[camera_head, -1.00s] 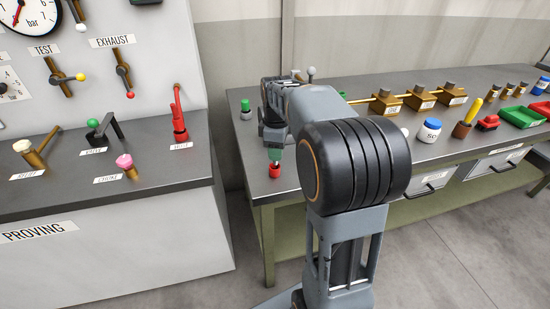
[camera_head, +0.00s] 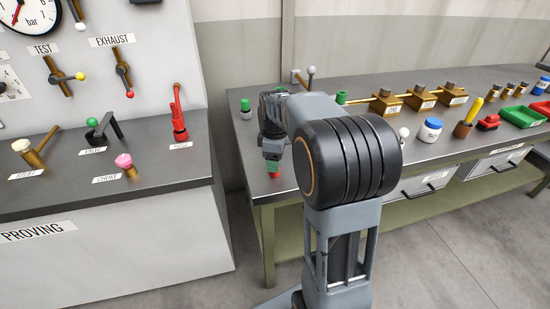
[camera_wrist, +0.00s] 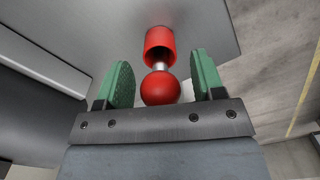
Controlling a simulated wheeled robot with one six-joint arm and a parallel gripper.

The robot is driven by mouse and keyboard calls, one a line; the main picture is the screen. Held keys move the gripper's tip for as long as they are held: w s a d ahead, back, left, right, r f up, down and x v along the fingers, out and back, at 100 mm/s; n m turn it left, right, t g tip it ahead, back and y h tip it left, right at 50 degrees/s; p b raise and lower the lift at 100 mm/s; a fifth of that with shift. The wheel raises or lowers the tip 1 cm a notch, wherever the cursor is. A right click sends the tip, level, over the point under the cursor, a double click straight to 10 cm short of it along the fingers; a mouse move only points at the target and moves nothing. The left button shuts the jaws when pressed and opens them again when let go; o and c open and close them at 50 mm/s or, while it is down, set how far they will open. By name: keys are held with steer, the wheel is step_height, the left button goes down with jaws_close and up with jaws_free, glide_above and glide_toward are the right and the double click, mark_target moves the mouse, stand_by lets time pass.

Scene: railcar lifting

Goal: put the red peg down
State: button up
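The red peg (camera_wrist: 160,88) shows in the wrist view as a red ball, a short silver neck and a red cylinder beyond. It stands between the two green fingers of my gripper (camera_wrist: 164,82), with a gap on each side. My gripper is open and touches neither side of the ball. In the head view my gripper (camera_head: 272,166) is low over the near left corner of the grey bench (camera_head: 232,150). The red of the peg (camera_head: 275,175) peeks out below the fingers there. The upper part of the peg is hidden by my gripper in that view.
A green peg (camera_head: 245,106) stands behind on the bench. The PROVING panel with levers and a red handle (camera_head: 179,118) is to the left. The bench's front edge is close.

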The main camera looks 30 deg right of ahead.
step_height(320, 180, up, 12)
steer(key=shift+f+p, duration=0.2)
steer(key=shift+p, duration=0.6)
steer(key=shift+s+a+r, duration=0.1)
steer(key=shift+a+r, duration=0.05)
steer(key=s+a+f+m+t, duration=0.1)
steer(key=s+a+f+m, duration=0.3)
steer(key=s, duration=0.3)
steer(key=s+a+f+m+t, duration=0.2)
steer(key=s+a+f+m, duration=0.3)
steer(key=s, duration=0.3)
steer(key=shift+s+a+f+m, duration=0.25)
steer(key=shift+s+f+m, duration=0.05)
steer(key=shift+f+m, duration=0.4)
step_height(320, 180, up, 6)
steer(key=p, duration=0.5)
steer(key=shift+t, duration=0.3)
